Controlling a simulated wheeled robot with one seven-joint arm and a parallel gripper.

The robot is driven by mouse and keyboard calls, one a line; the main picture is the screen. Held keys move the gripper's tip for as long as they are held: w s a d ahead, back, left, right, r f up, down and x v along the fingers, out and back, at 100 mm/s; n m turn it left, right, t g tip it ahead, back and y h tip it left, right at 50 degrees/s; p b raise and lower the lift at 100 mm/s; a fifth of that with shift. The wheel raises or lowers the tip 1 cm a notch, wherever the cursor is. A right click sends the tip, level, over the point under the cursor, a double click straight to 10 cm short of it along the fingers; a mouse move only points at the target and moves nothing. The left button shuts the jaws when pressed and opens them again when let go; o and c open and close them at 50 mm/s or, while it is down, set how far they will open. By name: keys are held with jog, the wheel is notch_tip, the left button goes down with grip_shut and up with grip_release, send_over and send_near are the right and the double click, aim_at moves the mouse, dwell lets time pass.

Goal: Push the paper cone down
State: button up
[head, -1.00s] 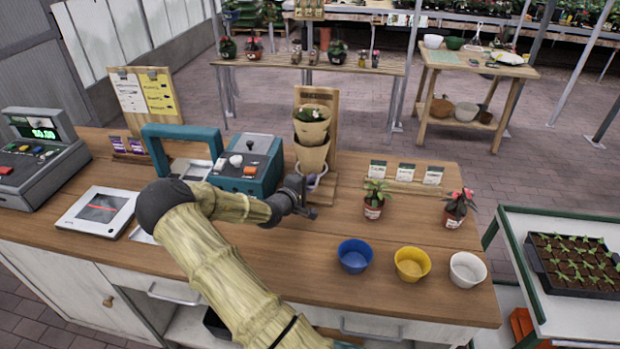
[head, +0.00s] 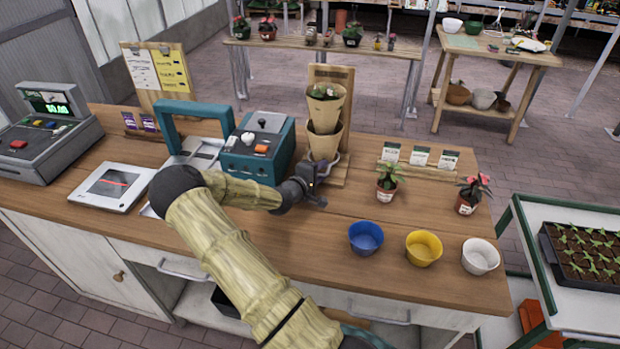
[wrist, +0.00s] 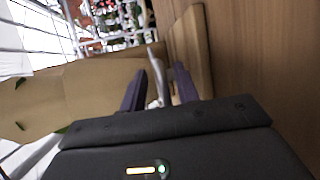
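A tan paper cone with a small plant (head: 325,104) sits above a second tan cone (head: 324,143), both upright against a wooden stand (head: 345,72). My gripper (head: 318,196) is low beside the stand's foot, just below and in front of the lower cone. In the wrist view, my gripper (wrist: 160,88) has its dark fingers apart, with a pale grey rod-like piece (wrist: 156,78) showing between or beyond them. I cannot tell whether they touch it. A tan cone surface (wrist: 75,88) fills the left of the wrist view, close to one finger. The cone's tip is hidden.
A teal machine (head: 258,150) stands left of the cones. Two potted plants, one (head: 387,182) nearer the cones, stand to the right. Blue (head: 366,238), yellow (head: 424,248) and white (head: 480,257) bowls line the front right.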

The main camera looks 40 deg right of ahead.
jog(key=b+v, duration=0.1)
jog(key=v, duration=1.6)
jog(key=shift+a, duration=0.1)
